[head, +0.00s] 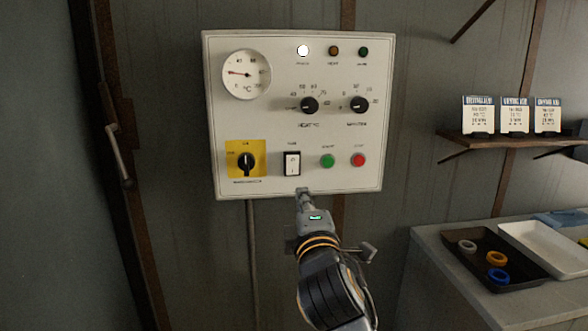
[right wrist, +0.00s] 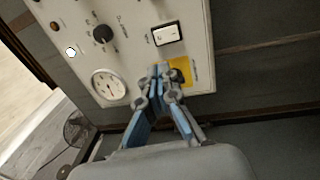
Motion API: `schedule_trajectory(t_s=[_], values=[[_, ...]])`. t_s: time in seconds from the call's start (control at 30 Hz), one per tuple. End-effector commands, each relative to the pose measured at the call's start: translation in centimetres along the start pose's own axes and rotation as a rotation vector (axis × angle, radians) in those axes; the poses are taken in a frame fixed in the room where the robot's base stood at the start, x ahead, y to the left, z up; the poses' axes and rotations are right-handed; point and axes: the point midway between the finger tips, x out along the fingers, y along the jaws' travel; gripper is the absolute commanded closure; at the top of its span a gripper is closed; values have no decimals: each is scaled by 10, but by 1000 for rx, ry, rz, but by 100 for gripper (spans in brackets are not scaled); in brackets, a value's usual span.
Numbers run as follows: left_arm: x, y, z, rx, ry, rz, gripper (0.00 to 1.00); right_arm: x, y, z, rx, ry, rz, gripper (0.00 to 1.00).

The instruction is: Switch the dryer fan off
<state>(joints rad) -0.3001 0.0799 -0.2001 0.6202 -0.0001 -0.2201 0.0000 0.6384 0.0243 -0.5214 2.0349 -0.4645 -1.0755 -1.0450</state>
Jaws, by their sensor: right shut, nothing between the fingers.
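A light grey control panel (head: 298,180) hangs on the wall. Its white rocker switch (head: 292,163) in a black frame sits low, between the yellow rotary switch (head: 246,160) and the green button (head: 327,161). The label above the rocker is too small to read surely, and which side is pressed is unclear. My right gripper (head: 303,192) is shut and empty at the panel's lower edge, just below the rocker. In the right wrist view the fingertips (right wrist: 163,70) are together, between the rocker (right wrist: 167,34) and the yellow plate (right wrist: 181,70); contact cannot be told. My left gripper is not in view.
The panel also bears a gauge (head: 246,74), two black knobs, a red button (head: 358,160) and a lit white lamp (head: 303,50). At right are a shelf (head: 500,141) with cards and a counter (head: 428,243) with trays. A door handle (head: 119,155) is at left.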

Motion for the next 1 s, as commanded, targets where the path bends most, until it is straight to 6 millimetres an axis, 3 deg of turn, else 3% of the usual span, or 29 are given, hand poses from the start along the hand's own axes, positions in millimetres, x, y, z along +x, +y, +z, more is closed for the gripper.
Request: schedule_trajectory(t_s=[0.17,0.33,0.8,1.0], values=[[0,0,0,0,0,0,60,1,0,0,2,0,-1,100],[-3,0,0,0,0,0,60,16,0,0,2,-1,-3,100],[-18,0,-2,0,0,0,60,101,1,0,2,0,-3,100],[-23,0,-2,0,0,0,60,127,0,0,3,0,-3,100]])
